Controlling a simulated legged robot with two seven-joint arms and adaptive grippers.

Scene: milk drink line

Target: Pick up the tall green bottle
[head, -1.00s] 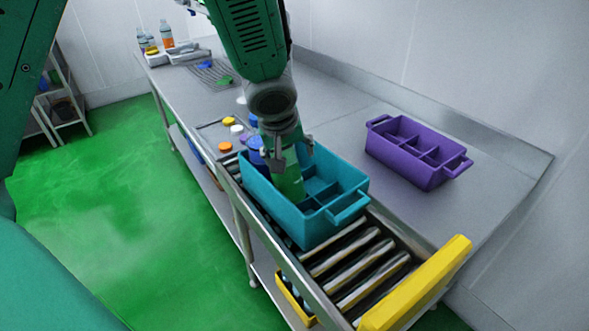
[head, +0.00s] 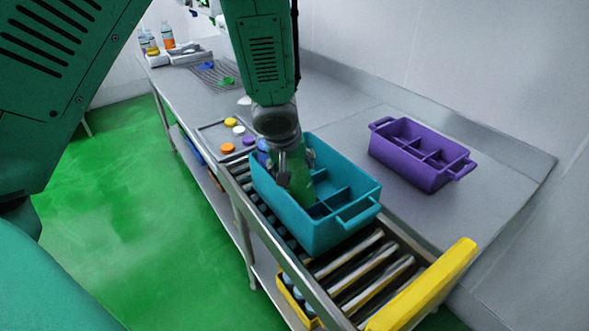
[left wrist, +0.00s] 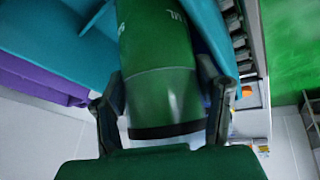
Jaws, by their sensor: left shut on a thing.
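The tall green bottle (head: 301,184) is in the left part of the teal crate (head: 335,235), which sits on the roller conveyor. My left gripper (head: 297,164) reaches down from above, with its fingers on both sides of the bottle's upper part. In the left wrist view the bottle (left wrist: 158,55) runs between the two fingers, and the left gripper (left wrist: 161,112) is shut on it. The bottle's lower end is hidden in the crate, and I cannot tell whether it touches the crate floor. My right gripper is not in view.
A purple divided crate (head: 412,165) stands on the table to the right. A yellow bar (head: 425,285) crosses the conveyor's near end. Coloured caps (head: 231,122) lie on a tray behind the teal crate. Small bottles (head: 167,35) stand at the table's far end.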

